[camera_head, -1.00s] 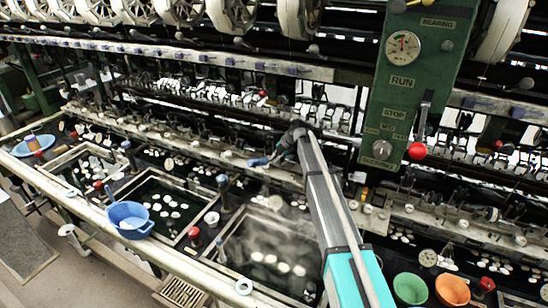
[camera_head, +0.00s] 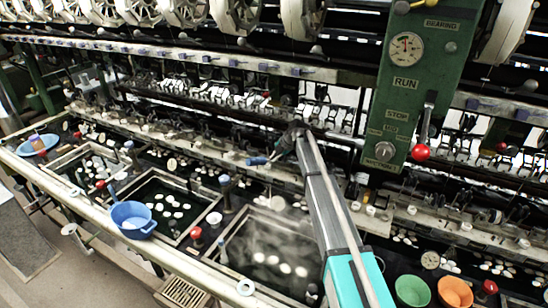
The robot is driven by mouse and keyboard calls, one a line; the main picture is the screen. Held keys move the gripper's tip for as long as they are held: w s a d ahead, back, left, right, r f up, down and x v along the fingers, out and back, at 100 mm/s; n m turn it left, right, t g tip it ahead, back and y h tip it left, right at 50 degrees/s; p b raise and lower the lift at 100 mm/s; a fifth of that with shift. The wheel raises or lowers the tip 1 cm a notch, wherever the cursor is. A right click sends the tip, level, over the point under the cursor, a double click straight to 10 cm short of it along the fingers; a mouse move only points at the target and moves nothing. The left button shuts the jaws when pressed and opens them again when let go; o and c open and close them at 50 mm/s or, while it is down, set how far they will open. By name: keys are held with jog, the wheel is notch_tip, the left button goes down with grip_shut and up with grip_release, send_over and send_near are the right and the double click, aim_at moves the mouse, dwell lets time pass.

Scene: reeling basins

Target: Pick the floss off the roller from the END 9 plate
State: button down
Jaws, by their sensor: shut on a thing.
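My gripper (camera_head: 288,143) is at the far end of my arm, in front of the middle of the reeling machine. It is small and dark in this view. It is shut on what looks like a blue-handled tool (camera_head: 257,160), whose handle sticks out to the left over the pale ledge. The tool's other end is too small to make out. The roller, the floss and the END 9 plate cannot be told apart among the dark machine parts around my gripper.
A green control panel (camera_head: 420,85) with a red-knobbed lever (camera_head: 421,152) stands right of my arm. Basins with white cocoons (camera_head: 166,205) lie below the ledge (camera_head: 235,158). A blue bowl (camera_head: 133,220), a green bowl (camera_head: 411,291) and an orange bowl (camera_head: 453,292) are near the front.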

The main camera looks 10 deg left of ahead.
dwell(0.3)
jog(key=s+a+r+p, duration=0.2)
jog(key=s+r+p, duration=0.3)
jog(key=shift+s, duration=0.25)
jog(key=shift+f, duration=0.1)
dwell(0.4)
notch_tip(320, 180, down, 7)
jog(key=b, duration=0.6)
jog(key=shift+b, duration=0.35)
jog(key=shift+s+a+r, duration=0.1)
jog(key=shift+s+r, duration=0.05)
jog(key=shift+r, duration=0.05)
dwell(1.1)
